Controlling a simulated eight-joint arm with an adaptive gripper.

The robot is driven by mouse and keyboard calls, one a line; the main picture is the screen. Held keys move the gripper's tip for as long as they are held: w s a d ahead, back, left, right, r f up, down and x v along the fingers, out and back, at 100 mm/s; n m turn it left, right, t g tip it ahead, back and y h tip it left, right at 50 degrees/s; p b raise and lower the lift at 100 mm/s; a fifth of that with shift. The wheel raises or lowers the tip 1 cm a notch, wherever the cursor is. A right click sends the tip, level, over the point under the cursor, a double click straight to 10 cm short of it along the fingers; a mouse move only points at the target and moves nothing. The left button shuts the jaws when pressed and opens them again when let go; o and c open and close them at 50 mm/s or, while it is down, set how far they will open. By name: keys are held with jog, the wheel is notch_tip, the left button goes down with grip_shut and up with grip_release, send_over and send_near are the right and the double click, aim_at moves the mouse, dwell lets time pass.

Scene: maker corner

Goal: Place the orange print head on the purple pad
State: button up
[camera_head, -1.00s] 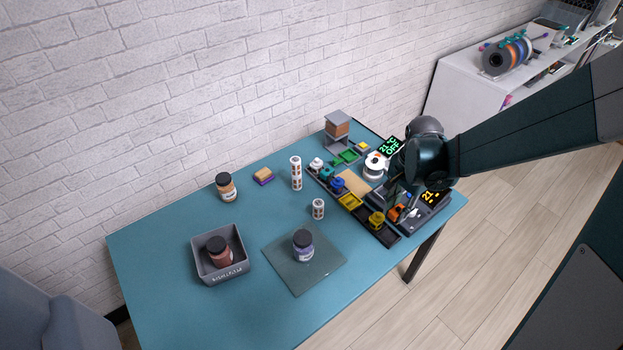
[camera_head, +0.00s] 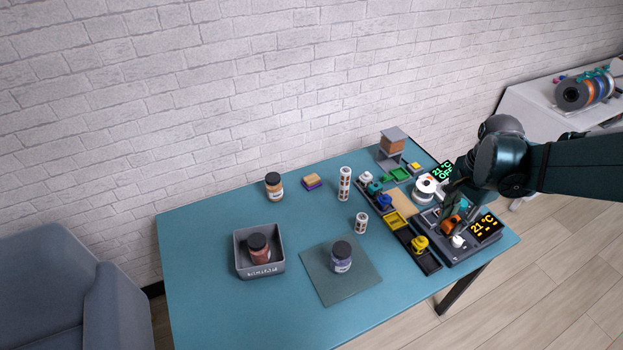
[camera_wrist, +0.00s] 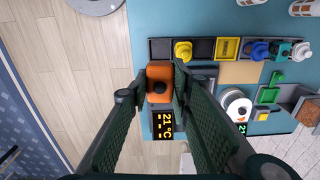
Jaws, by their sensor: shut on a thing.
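The orange print head (camera_wrist: 158,78) is between the fingers of my gripper (camera_wrist: 160,68), which is shut on it. In the head view the orange print head (camera_head: 452,225) shows just below my gripper (camera_head: 449,212), over the dark printer unit at the table's right end. Whether it is clear of the unit is hard to tell. I cannot pick out a purple pad with certainty. A dark tray (camera_head: 430,262) beside the unit holds a yellow print head (camera_head: 419,243), a yellow pad (camera_head: 396,220) and blue (camera_head: 384,202), teal and white heads.
A grey bin (camera_head: 259,251) with a jar, another jar on a grey mat (camera_head: 355,287), two patterned cylinders and a purple-and-tan block (camera_head: 311,181) stand leftward. The front left is clear.

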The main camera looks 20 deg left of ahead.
jog(key=shift+w+a+r, duration=0.15)
jog(key=shift+a+r, duration=0.05)
jog(key=shift+r, duration=0.05)
jog(key=w+a+r+p, duration=0.1)
jog(key=w+a, duration=0.7)
jog(key=a, duration=0.4)
jog(key=w+a+r, duration=0.1)
jog(key=w+a, duration=0.8)
jog(key=a, duration=0.2)
jog(key=w+a+f+p, duration=0.1)
jog(key=w+a, duration=0.1)
jog(key=a, duration=1.1)
jog(key=w+a+f+p, duration=0.1)
jog(key=w+a, duration=0.2)
jog(key=a, duration=1)
jog(key=shift+n, duration=0.3)
jog(key=shift+s+f, duration=0.15)
jog(key=shift+f, duration=2.45)
jog(key=shift+f+b, duration=0.5)
jog(key=shift+f, duration=2.65)
